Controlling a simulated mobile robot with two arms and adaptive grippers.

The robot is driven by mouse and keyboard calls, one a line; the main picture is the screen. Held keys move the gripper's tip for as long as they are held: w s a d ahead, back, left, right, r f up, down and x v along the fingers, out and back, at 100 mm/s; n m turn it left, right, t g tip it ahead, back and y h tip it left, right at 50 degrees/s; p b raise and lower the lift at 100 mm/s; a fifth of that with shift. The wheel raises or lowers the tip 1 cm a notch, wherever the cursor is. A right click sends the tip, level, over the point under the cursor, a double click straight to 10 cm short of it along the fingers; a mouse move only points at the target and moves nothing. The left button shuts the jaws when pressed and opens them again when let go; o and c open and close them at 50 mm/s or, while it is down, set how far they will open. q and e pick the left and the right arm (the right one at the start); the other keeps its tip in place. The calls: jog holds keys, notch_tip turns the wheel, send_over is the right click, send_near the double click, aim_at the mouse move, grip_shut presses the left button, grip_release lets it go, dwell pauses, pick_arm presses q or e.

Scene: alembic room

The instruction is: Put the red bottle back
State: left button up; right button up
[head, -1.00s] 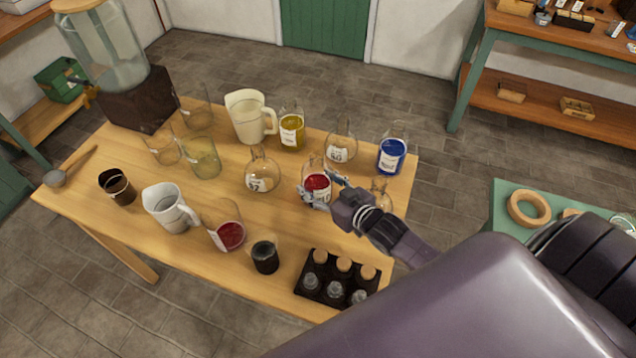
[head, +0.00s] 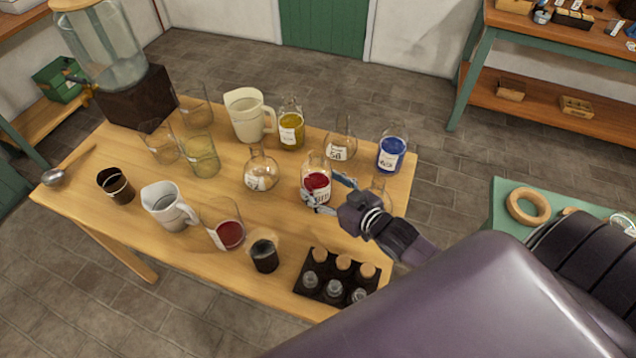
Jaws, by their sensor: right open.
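The red bottle (head: 315,184) is a clear glass bottle with red liquid and a white label. It stands upright on the wooden table (head: 130,215), right of the middle. My right gripper (head: 328,193) is open at the bottle's right side. One finger shows by its upper right and the other by its lower right; I cannot tell whether they touch the glass. My left gripper is out of view.
A round flask (head: 261,173) stands left of the red bottle. A yellow bottle (head: 291,128), a clear bottle (head: 340,143) and a blue bottle (head: 391,152) stand behind. A black vial rack (head: 318,287) and a dark cup (head: 264,254) are in front. A clear flask is partly hidden behind my right gripper.

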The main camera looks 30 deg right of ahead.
aim_at(326, 189)
jog(key=shift+b+v, duration=0.3)
jog(key=shift+v, duration=2.1)
